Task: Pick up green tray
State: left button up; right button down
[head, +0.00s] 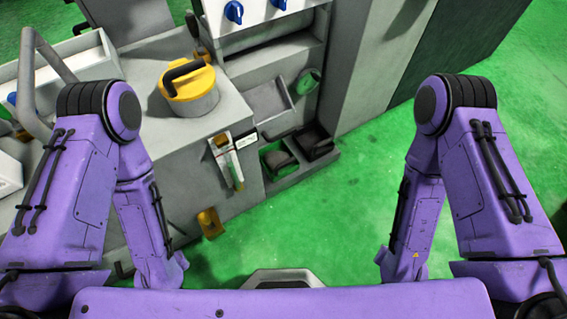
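No clear green tray stands out. A small open bin with green showing inside (274,150) sits low at the machine's foot, with a dark object in it; I cannot tell if the green is the bin or the floor. A small round green item (308,81) is on the machine, above and right of the bin. Both of my purple arms hang down at the left and right sides of the head view. Neither gripper shows; the lower ends of the arms run behind my own body at the bottom of the picture.
A grey machine with a yellow-topped cylinder (190,88) and blue knobs (234,12) fills the left and centre. A yellow foot part (210,222) stands out near the floor. A tall grey cabinet (385,60) is behind. Green floor (330,220) is clear between my arms and at right.

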aim_at(278, 161)
jog(key=k, duration=0.6)
jog(key=z, duration=0.75)
jog(key=i, duration=1.25)
jog(key=u, duration=0.6)
